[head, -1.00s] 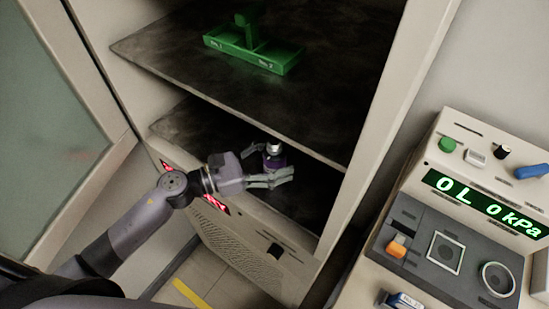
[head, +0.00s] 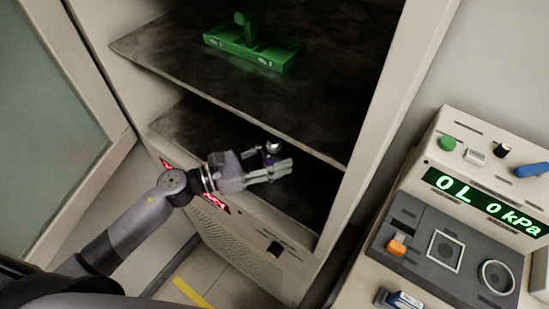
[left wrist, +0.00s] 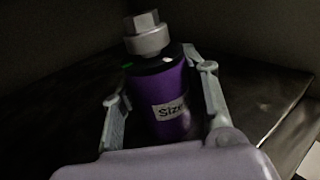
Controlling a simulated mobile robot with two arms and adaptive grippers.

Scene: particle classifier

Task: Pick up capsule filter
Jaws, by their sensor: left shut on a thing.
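The capsule filter (left wrist: 164,100) is a purple cylinder with a grey metal top fitting and a white label reading "Size", seen in the left wrist view. In the head view the capsule filter (head: 272,149) shows its metal top over the lower shelf of the cabinet, its body mostly hidden by the fingers. My left gripper (head: 272,165) reaches in from the left and is shut on it. In the left wrist view the fingers of my left gripper (left wrist: 163,92) stand on both sides of the filter. My right gripper is not in view.
The open cabinet has a dark upper shelf (head: 175,55) with a green holder (head: 250,50) on it. The lower shelf (head: 310,190) lies beneath. A glass door (head: 50,120) stands open at left. A control panel (head: 455,235) reading 0 L and 0 kPa stands at right.

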